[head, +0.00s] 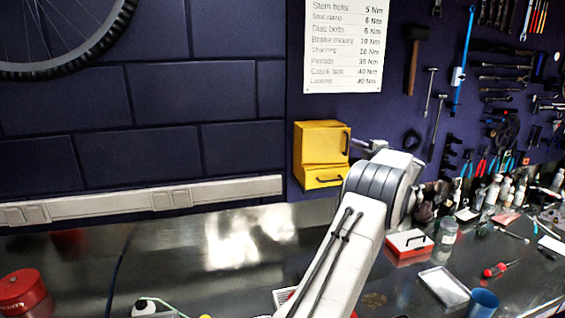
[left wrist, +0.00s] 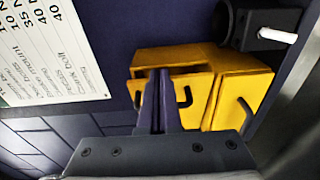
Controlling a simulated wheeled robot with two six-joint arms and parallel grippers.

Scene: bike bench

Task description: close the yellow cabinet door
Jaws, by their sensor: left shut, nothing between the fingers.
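The yellow cabinet (head: 309,158) is on the dark wall above the bench, with an upper door (head: 322,138) and a lower drawer-like front (head: 322,177). In the left wrist view the cabinet (left wrist: 195,57) appears turned sideways. A dark gap shows along the handle-side edge of its door (left wrist: 200,95), so the door looks slightly open. My left gripper (head: 358,144) is just right of the door's handle edge. In the left wrist view its shut, empty fingers (left wrist: 159,73) overlap the door beside the black handle (left wrist: 184,97); contact is unclear. My right gripper is out of view.
A red-and-white box (head: 408,242), jar (head: 444,236), metal tray (head: 444,287) and blue cup (head: 482,302) stand on the bench to the right. Tools hang on the right wall. A dark round fixture (left wrist: 255,25) is beside the cabinet. The bench below the cabinet's left is mostly clear.

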